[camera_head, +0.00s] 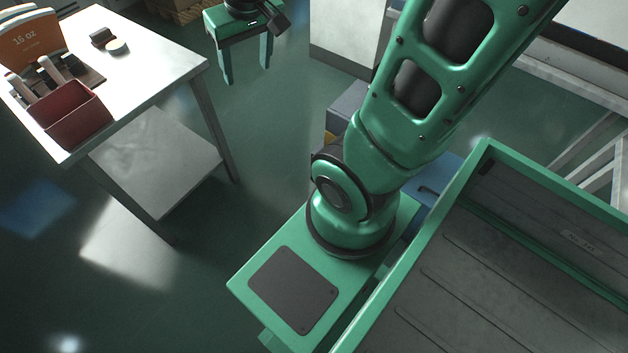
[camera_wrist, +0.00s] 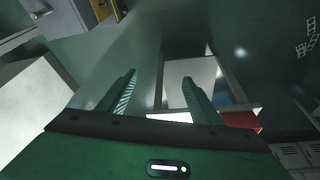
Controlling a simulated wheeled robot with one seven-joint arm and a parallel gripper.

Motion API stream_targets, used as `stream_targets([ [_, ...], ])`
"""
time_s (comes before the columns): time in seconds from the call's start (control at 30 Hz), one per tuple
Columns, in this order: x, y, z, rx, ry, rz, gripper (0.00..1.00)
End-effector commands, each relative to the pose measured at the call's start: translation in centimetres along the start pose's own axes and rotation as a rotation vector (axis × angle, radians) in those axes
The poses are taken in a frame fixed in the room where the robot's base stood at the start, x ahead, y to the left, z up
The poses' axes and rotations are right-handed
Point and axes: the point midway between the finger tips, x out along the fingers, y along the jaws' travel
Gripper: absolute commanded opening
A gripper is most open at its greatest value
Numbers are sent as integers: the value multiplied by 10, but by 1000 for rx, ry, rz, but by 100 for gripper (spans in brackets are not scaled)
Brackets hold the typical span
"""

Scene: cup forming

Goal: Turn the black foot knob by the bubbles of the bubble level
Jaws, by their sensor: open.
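My gripper (camera_wrist: 159,77) shows in the wrist view with its two ridged green fingers spread apart and nothing between them. Beyond the fingers are the floor and a metal table frame, apart from them. I cannot make out a bubble level or a black foot knob for certain in either view. A small pale round piece (camera_head: 117,47) lies on the table beside a small dark block (camera_head: 102,37); I cannot tell what either is.
The steel table (camera_head: 150,62) at left holds a red bin (camera_head: 70,118), dark-handled items and an orange "16 oz" board (camera_head: 32,42). Open floor (camera_head: 265,125) lies between table and arm.

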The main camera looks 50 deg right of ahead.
Motion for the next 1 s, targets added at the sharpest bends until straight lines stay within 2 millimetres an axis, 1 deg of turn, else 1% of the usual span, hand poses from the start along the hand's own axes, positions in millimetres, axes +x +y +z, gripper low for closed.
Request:
stream_targets([
  [0.03, 14, -14, -18, -13, 20, -8, 59],
  [0.1, 31, -23, -41, 1, 49, -13, 59],
  [0.17, 47, -25, -57, 29, 62, -11, 59],
  [0.2, 58, -24, -67, 53, 68, -6, 59],
  [0.27, 77, -19, -80, 94, 71, 3, 59],
  [0.3, 90, -15, -88, 124, 74, 11, 59],
  [0.37, 109, -6, -98, 170, 75, 25, 59],
  [0.4, 123, -1, -104, 201, 76, 34, 59],
  [0.47, 144, 9, -112, 247, 77, 47, 59],
  [0.5, 158, 15, -117, 276, 78, 56, 59],
  [0.57, 180, 26, -123, 321, 80, 70, 59],
  [0.73, 245, 56, -133, 445, 87, 107, 59],
  [0.87, 296, 80, -132, 535, 93, 133, 59],
  [1.0, 353, 105, -124, 632, 102, 159, 59],
])
